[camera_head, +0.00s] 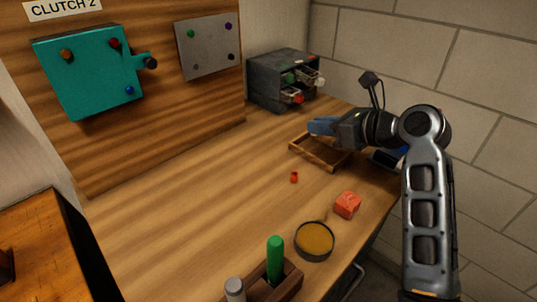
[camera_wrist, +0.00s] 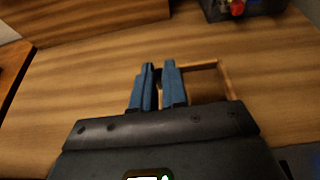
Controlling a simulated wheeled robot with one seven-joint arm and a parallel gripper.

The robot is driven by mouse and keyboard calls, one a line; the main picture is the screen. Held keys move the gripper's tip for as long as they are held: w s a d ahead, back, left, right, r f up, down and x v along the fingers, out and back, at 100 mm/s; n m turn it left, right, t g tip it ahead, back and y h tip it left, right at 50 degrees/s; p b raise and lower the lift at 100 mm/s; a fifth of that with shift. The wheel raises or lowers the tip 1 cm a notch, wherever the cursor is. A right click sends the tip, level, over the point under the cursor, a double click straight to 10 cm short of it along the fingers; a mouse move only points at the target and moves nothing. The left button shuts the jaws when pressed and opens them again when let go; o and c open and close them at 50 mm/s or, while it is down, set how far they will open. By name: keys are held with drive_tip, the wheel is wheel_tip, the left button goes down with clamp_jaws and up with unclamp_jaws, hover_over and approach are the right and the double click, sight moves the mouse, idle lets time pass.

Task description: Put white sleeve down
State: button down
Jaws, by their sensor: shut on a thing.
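My gripper (camera_head: 321,127) has blue fingers and is above the far left edge of the wooden tray (camera_head: 335,164). In the wrist view, my gripper (camera_wrist: 158,70) is nearly closed, with a small dark-looking thing (camera_wrist: 158,76) between its fingers. The fingers hide most of that thing, and I cannot make out its shape or true colour. No white sleeve shows clearly in either view. The tray also shows in the wrist view (camera_wrist: 228,82), just right of the fingers, and its visible floor looks empty.
A grey drawer cabinet (camera_head: 266,80) stands at the back, with small coloured parts in it. A small red part (camera_head: 294,177), a red block (camera_head: 347,205), a round tin (camera_head: 301,248) and a wooden holder (camera_head: 290,281) are on the bench. The bench's left middle is clear.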

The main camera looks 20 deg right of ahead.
hover_over(276, 171)
wheel_tip(276, 171, down, 6)
drive_tip(key=shift+w+r, duration=0.1)
drive_tip(key=shift+f, duration=2.05)
drive_tip(key=shift+f, duration=0.1)
drive_tip(key=c, duration=1.2)
unclamp_jaws()
drive_tip(key=shift+o, duration=0.2)
